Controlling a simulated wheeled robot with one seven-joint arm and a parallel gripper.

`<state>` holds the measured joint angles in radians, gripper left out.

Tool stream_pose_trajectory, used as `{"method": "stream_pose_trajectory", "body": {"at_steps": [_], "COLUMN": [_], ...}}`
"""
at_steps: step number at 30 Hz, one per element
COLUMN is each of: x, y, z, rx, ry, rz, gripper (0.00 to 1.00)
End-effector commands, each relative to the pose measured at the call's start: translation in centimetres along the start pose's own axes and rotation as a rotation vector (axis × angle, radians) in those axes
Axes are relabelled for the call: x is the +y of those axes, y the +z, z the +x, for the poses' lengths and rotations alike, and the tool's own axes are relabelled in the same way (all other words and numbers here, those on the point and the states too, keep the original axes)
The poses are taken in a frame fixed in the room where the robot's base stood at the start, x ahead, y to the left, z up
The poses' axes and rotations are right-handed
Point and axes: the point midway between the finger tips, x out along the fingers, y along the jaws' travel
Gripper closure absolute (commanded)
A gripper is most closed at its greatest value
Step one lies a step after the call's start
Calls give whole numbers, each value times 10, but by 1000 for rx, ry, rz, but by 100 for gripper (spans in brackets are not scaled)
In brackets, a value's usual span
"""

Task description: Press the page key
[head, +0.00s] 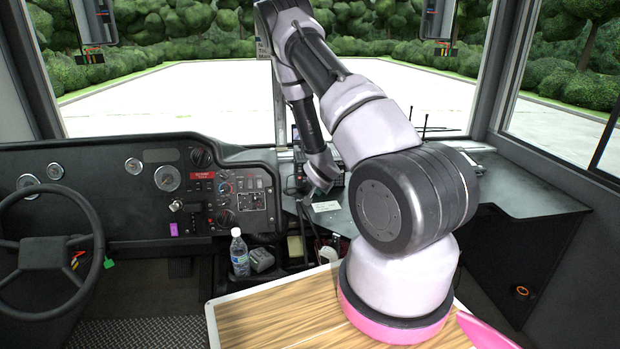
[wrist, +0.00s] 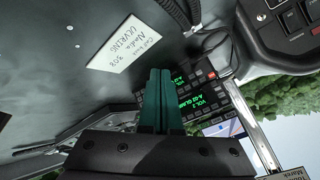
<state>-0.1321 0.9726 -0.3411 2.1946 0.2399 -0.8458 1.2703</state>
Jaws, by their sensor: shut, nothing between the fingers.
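The radio unit (wrist: 207,92) is a dark box with green display text and rows of small keys, seen tilted in the wrist view. The keys are too small to read, so I cannot tell which is the page key. My gripper (wrist: 160,72) shows as two teal fingers shut together with nothing between them. The fingers cover part of the unit's left side in that view; I cannot tell whether they touch it. In the head view my arm reaches over the dashboard and its end hides much of the unit.
A white handwritten label (wrist: 126,43) lies on the dark dash surface. A black cable (wrist: 207,43) runs near the unit. In the head view a water bottle (head: 239,253) and a steering wheel (head: 48,252) are left of my arm. A bare dark counter (head: 520,190) lies right.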

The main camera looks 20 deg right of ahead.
Motion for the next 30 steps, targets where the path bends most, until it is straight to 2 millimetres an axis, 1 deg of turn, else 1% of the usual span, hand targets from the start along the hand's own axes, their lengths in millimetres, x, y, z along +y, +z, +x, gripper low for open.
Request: {"method": "stream_pose_trajectory", "body": {"at_steps": [6,10,24,30], "x": [-1,-6,-36,-44], "y": [-1,-5,-37,-44], "z": [1,6,49,59], "rx": [0,0,1,0], "ry": [0,-2,-1,0], "rz": [0,-1,1,1], "gripper": [100,100,100,100]}}
